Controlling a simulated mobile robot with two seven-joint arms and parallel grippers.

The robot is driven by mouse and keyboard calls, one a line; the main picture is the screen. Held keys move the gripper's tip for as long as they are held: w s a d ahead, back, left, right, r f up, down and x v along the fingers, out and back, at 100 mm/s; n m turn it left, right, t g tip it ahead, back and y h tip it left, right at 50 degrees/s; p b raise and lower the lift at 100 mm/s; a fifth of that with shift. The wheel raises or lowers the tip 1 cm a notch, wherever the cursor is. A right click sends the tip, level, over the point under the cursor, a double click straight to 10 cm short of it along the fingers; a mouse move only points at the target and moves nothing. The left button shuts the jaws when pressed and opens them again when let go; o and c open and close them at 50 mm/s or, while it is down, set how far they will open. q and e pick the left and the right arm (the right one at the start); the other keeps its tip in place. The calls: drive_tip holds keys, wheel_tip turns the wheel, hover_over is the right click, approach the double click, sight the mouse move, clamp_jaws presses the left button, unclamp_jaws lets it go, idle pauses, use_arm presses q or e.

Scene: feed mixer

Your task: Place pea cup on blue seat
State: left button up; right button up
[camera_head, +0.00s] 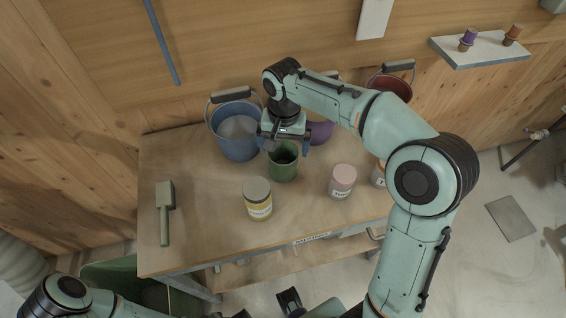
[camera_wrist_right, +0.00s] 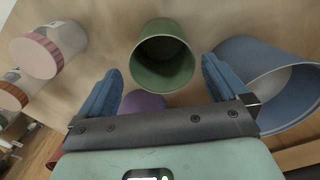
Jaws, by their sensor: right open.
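The pea cup appears to be the green cup (camera_head: 284,167), upright on the wooden table; I see into its open top. It also shows in the right wrist view (camera_wrist_right: 162,62), ahead of and between the fingers. My right gripper (camera_head: 286,140) is open and empty, just above and behind the cup. Its blue fingers (camera_wrist_right: 160,78) are apart on both sides of the cup's line, not closed on it. I cannot make out a blue seat; a blue bucket (camera_head: 238,138) stands left of the cup.
A purple cup (camera_head: 321,130) stands behind right of the green cup. A yellow-labelled jar (camera_head: 257,200) and a pink-lidded jar (camera_head: 342,181) stand in front. A red bucket (camera_head: 391,84) is at the back right.

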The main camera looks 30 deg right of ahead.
sight(283, 152)
drive_tip(key=f, duration=0.6)
drive_tip(key=shift+w+f, duration=0.25)
use_arm(q)
drive_tip(key=shift+s+f, duration=0.1)
drive_tip(key=shift+f, duration=0.2)
use_arm(e)
drive_tip(key=shift+c, duration=0.3)
drive_tip(key=c, duration=0.8)
use_arm(q)
drive_tip(key=r+p, duration=0.1)
drive_tip(key=w+r+p, duration=0.1)
drive_tip(key=r, duration=0.1)
drive_tip(key=w+r+p, duration=0.1)
drive_tip(key=shift+w+r, duration=0.1)
drive_tip(key=shift+r, duration=0.1)
use_arm(e)
wheel_tip(283, 152, up, 20)
drive_tip(key=shift+r, duration=0.1)
drive_tip(key=shift+c, duration=0.2)
